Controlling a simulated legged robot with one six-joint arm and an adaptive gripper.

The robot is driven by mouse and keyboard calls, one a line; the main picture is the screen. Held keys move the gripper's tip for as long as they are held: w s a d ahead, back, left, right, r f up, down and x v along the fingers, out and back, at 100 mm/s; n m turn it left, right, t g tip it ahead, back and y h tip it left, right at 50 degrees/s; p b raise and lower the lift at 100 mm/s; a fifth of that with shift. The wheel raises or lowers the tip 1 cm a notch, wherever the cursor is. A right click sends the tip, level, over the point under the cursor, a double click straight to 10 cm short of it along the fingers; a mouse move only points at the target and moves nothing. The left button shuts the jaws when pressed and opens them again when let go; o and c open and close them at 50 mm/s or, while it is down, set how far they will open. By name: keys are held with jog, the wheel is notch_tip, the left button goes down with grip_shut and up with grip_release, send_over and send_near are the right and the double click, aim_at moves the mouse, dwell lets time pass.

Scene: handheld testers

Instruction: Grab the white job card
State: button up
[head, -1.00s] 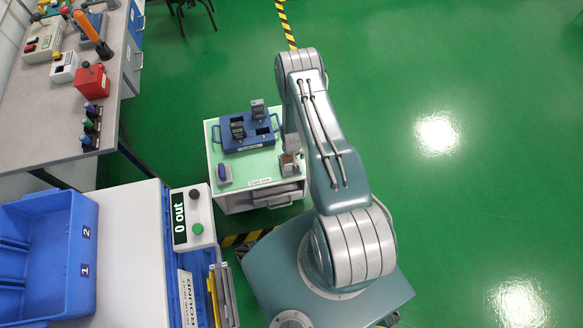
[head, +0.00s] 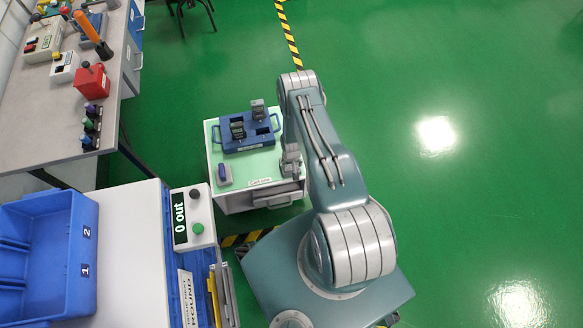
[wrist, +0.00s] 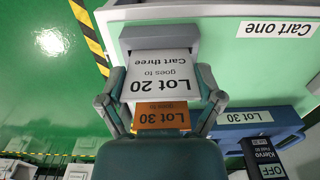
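The white job card (wrist: 160,76) reads "Lot 20 goes to Cart three" in the wrist view, upside down, and stands at a grey holder (wrist: 160,42) on the edge of the cart. An orange card (wrist: 161,117) reading "Lot 30" shows below it in the picture, partly hidden by my gripper body. My gripper (wrist: 162,82) is open, with one finger on each side of the white card. Whether the fingers touch it I cannot tell. In the head view my gripper (head: 291,165) is over the cart's right edge and hides the cards.
The pale green cart top (head: 258,168) holds a blue rack (head: 248,144) with dark testers and a small grey-blue device (head: 223,175). A white counter with a blue bin (head: 45,255) and a "0 out" box (head: 192,214) is at lower left. Green floor is clear at right.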

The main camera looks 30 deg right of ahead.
dwell(0.3)
jog(key=shift+r, duration=0.45)
notch_tip(320, 180, up, 2)
jog(key=shift+r, duration=0.1)
jog(key=s+r, duration=0.3)
jog(key=s, duration=0.1)
jog(key=s+r, duration=0.3)
jog(key=s, duration=0.2)
jog(key=s+r, duration=0.4)
jog(key=s, duration=0.1)
jog(key=shift+a, duration=0.1)
